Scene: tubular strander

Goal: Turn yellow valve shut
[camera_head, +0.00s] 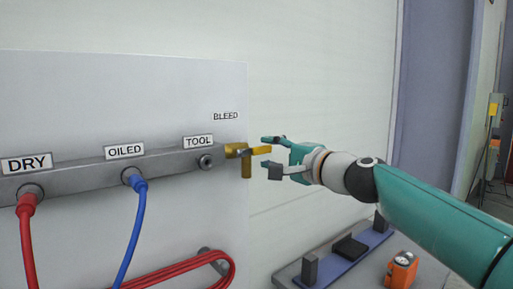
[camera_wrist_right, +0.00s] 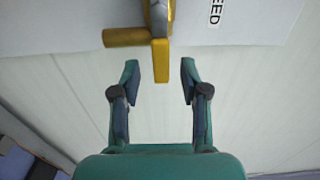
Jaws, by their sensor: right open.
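The yellow valve (camera_head: 243,152) sits at the right end of the grey manifold, below the BLEED label. Its yellow handle (camera_head: 262,150) points right, toward my right gripper (camera_head: 270,156). In the right wrist view the handle (camera_wrist_right: 160,62) points down at the gap between the fingers, and the brass outlet (camera_wrist_right: 126,37) points left. My right gripper (camera_wrist_right: 160,80) is open and empty. Its fingertips are on either side of the handle's end, apart from it. I do not see my left gripper.
The manifold (camera_head: 75,176) carries DRY, OILED and TOOL ports, with a red hose (camera_head: 27,245) and a blue hose (camera_head: 134,225). A coiled red hose (camera_head: 190,265) hangs below. An orange device (camera_head: 401,270) and a blue tray (camera_head: 340,258) are below my right arm.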

